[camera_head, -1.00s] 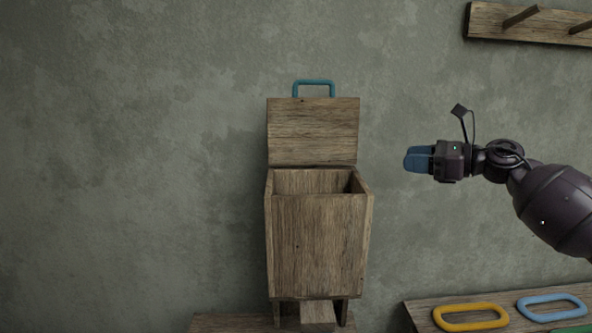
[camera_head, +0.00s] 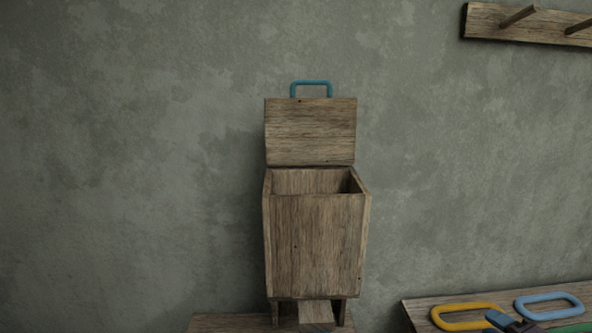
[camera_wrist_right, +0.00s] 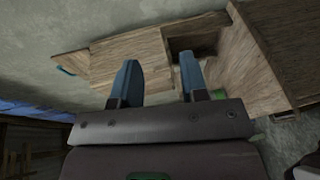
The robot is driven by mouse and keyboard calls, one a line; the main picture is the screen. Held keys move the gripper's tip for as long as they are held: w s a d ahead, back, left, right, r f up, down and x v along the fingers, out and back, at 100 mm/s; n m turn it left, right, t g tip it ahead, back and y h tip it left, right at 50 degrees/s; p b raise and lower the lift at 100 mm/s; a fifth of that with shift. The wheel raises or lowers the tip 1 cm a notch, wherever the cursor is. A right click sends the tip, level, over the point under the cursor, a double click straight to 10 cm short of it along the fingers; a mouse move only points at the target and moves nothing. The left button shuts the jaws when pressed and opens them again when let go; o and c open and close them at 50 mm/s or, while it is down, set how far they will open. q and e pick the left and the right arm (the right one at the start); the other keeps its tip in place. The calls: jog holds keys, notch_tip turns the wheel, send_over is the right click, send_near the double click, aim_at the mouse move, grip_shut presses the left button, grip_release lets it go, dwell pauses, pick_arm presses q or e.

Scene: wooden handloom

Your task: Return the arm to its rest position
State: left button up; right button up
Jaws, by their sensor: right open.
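My right arm shows only as a small dark and blue part of the right gripper (camera_head: 506,321) at the bottom right edge of the head view, in front of the yellow ring. In the right wrist view the two blue fingers of this gripper (camera_wrist_right: 160,80) are apart with nothing between them. My left gripper is not in view. A wooden box (camera_head: 315,245) stands in the middle of the head view with its lid (camera_head: 311,132) raised upright. A blue handle (camera_head: 311,83) sits on the lid's top edge. The box also shows beyond the fingers in the wrist view.
A wooden surface (camera_head: 418,309) at the bottom right holds a yellow ring (camera_head: 447,310), a blue ring (camera_head: 550,299) and part of a green one. A wooden rack with pegs (camera_head: 520,22) hangs at the top right. The wall between is clear.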

jog(key=s+d+f+m+g+h, duration=0.3)
jog(key=s+f+m, duration=0.3)
jog(key=s, duration=0.5)
jog(key=s+d+f+m+g+h, duration=0.25)
jog(key=s+f+m, duration=0.4)
jog(key=s, duration=0.45)
jog(key=a+f+m+t, duration=0.1)
jog(key=a+m, duration=0.3)
jog(key=a, duration=0.5)
jog(key=w+a+f+m, duration=0.1)
jog(key=a+f+m, duration=0.3)
jog(key=a, duration=0.6)
jog(key=shift+w+a+f+t, duration=0.25)
jog(key=shift+w+f+t, duration=0.05)
jog(key=shift+t, duration=0.05)
